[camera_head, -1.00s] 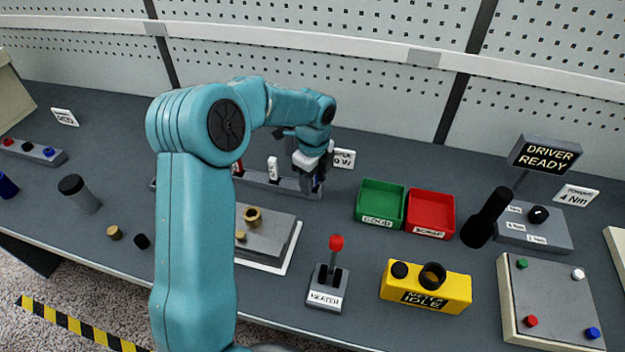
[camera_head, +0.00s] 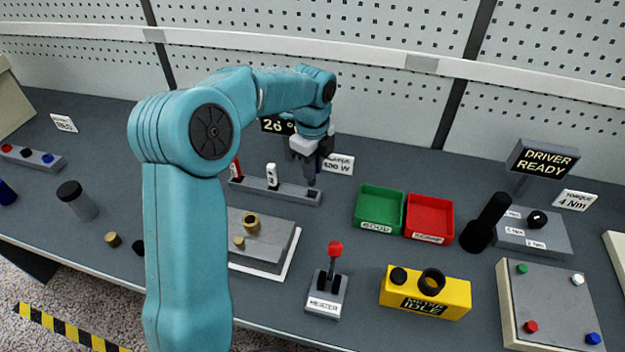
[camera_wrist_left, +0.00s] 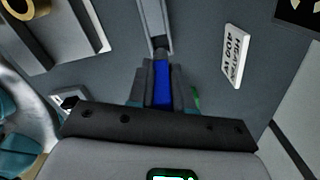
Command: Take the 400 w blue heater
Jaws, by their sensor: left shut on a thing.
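The blue heater (camera_wrist_left: 162,85) shows in the left wrist view as a blue block between the two grey fingers. My left gripper (camera_head: 311,176) is shut on it, above the right end of the grey rack (camera_head: 242,183). In the head view the fingers hide the heater. A dark slot shows at that end of the rack, just beyond the heater in the left wrist view. The white heater (camera_head: 272,176) and the red heater (camera_head: 235,169) stand upright in the rack. A wattage card (camera_head: 338,165) stands behind the right end; it also shows in the left wrist view (camera_wrist_left: 235,55).
Green (camera_head: 381,207) and red (camera_head: 429,217) bins stand right of the rack. A grey block (camera_head: 270,252) with a brass ring lies in front. A red-knobbed heater stand (camera_head: 328,293) and a yellow meter (camera_head: 425,291) stand near the front edge.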

